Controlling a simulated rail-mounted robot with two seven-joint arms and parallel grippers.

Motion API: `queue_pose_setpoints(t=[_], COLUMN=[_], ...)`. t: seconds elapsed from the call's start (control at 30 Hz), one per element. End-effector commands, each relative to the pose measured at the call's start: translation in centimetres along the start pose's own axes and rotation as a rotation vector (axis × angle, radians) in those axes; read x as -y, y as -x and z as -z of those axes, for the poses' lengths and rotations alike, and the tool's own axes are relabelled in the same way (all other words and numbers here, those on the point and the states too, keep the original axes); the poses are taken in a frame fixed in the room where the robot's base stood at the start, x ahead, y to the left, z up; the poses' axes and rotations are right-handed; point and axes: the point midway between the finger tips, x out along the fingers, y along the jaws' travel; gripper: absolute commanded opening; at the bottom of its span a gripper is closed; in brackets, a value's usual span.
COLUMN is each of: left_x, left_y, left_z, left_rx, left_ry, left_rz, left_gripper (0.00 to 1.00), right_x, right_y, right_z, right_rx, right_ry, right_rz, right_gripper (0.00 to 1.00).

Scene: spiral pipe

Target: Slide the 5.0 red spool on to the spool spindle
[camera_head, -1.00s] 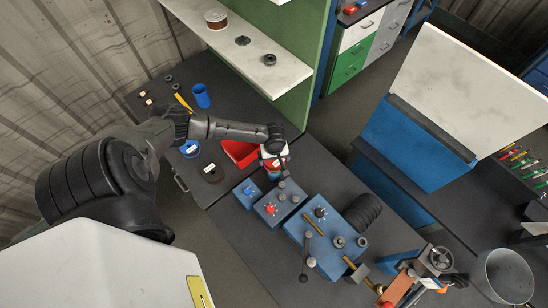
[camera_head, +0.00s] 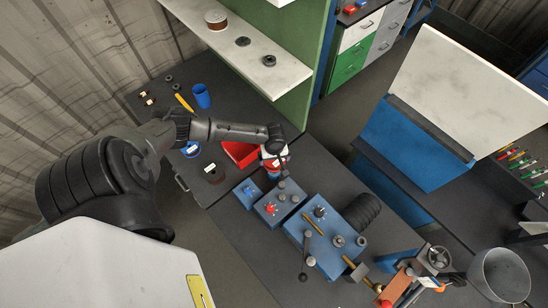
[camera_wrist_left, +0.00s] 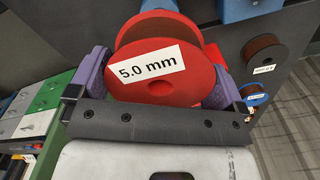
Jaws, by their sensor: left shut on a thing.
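The red spool (camera_wrist_left: 160,80) with a white "5.0 mm" label is between the purple fingers of my left gripper (camera_wrist_left: 157,82) in the left wrist view. The gripper is shut on it, with one finger at each side of the rim. In the head view my left gripper (camera_head: 273,163) is low over the bench, beside the red bin and just behind the small blue boxes. The spool is mostly hidden there by the wrist. I cannot make out the spool spindle for certain. My right gripper is not in view.
A red bin (camera_head: 240,153) lies left of the gripper. Blue boxes with knobs (camera_head: 269,208) and a larger blue machine (camera_head: 325,240) stand in front and to the right. A dark labelled spool (camera_head: 214,174) and a blue-rimmed spool (camera_head: 190,149) lie to the left.

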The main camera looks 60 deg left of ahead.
Motion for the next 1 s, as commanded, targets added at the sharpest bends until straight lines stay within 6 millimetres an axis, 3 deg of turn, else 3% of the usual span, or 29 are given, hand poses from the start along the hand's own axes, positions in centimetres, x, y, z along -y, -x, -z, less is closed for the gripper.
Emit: queue_pose_setpoints(t=[1.0], left_x=[-0.1], left_y=[-2.0], left_z=[0.0], left_rx=[0.0], left_ry=[0.0], left_rz=[-0.002], left_gripper=[0.46], right_x=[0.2], right_y=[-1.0], right_z=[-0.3], right_rx=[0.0], right_ry=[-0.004], right_rz=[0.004], right_gripper=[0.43])
